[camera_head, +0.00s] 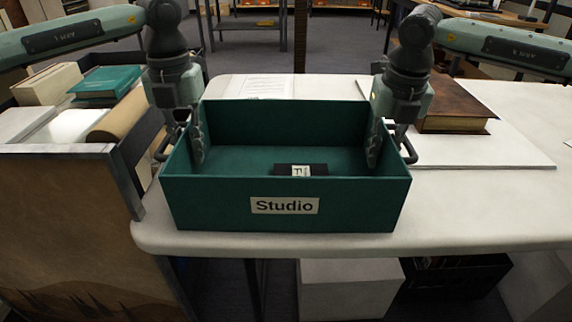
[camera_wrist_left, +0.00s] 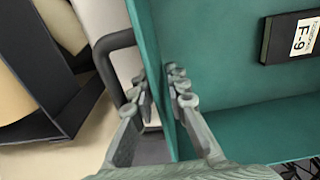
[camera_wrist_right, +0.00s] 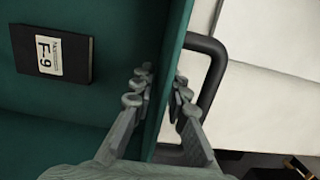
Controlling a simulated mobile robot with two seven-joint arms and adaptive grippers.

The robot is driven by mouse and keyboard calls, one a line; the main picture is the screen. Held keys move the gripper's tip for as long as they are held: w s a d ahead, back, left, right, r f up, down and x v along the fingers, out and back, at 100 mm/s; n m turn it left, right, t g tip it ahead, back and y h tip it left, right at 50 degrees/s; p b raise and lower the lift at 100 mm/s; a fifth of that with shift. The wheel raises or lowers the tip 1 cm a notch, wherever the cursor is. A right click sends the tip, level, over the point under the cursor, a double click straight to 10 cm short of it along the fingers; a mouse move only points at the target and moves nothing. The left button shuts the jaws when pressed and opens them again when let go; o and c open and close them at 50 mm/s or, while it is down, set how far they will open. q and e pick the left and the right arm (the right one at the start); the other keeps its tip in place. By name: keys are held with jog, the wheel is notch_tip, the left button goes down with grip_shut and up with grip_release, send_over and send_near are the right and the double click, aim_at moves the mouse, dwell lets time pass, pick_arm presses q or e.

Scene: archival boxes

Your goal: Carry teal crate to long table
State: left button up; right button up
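The teal crate (camera_head: 370,205) is an open box with a "Studio" label on its front. It is at the near edge of the long table (camera_head: 480,205); I cannot tell whether it rests on the top or hangs just above it. A black case labelled F-9 (camera_head: 318,170) lies inside. My left gripper (camera_wrist_left: 165,100) has one finger inside and one outside the left wall, closed on it by the dark handle. My right gripper (camera_wrist_right: 160,95) straddles the right wall the same way, closed on it by the other handle (camera_wrist_right: 212,75).
A brown book (camera_head: 455,105) lies on a white board (camera_head: 500,150) to the right. Papers (camera_head: 262,86) lie behind the crate. A bin or cart (camera_head: 70,148) with books and rolls stands at the left. Boxes (camera_head: 350,287) sit beneath the table.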

aim_at(185, 129)
pick_arm(q)
jog(key=shift+c, duration=0.2)
pick_arm(e)
jog(key=shift+c, duration=0.2)
pick_arm(q)
grip_shut()
pick_arm(e)
grip_shut()
pick_arm(q)
jog(key=shift+r, duration=0.1)
pick_arm(e)
jog(key=shift+r, duration=0.1)
